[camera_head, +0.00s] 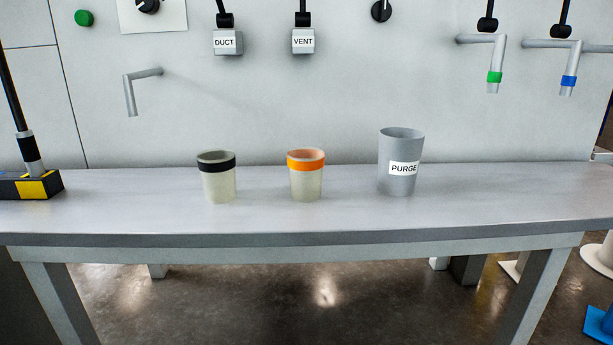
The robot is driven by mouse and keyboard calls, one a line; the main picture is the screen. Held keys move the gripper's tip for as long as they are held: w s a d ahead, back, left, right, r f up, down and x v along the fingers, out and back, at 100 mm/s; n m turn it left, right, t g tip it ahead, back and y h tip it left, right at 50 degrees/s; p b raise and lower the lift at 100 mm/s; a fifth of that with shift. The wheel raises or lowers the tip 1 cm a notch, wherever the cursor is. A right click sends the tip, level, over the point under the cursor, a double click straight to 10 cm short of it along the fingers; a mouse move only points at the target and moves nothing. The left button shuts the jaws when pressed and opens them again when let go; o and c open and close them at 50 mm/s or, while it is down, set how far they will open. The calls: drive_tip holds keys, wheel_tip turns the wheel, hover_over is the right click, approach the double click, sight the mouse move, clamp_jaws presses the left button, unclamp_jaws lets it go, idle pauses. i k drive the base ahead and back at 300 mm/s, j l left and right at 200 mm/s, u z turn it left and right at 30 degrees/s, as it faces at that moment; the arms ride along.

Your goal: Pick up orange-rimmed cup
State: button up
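The orange-rimmed cup (306,184) stands upright near the middle of the grey table. It is pale and translucent, with an orange band around its top, and its mouth is open. Nothing touches it. A similar cup with a black band (219,184) stands upright to its left, with a gap between them. My gripper is not in view.
A larger grey cup labelled PURGE (397,148) stands right of the orange-rimmed cup. The table (490,205) is clear in front of the cups. A black-and-yellow block (32,188) sits at the left end. Pipes, including a green-banded spout (495,62), hang from the wall behind.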

sight(305, 165)
drive_tip(key=l+u, duration=0.2)
drive_tip(key=l, duration=0.25)
drive_tip(key=k+l+u, duration=0.2)
drive_tip(key=l, duration=0.25)
drive_tip(key=l+u, duration=0.2)
drive_tip(key=l, duration=0.25)
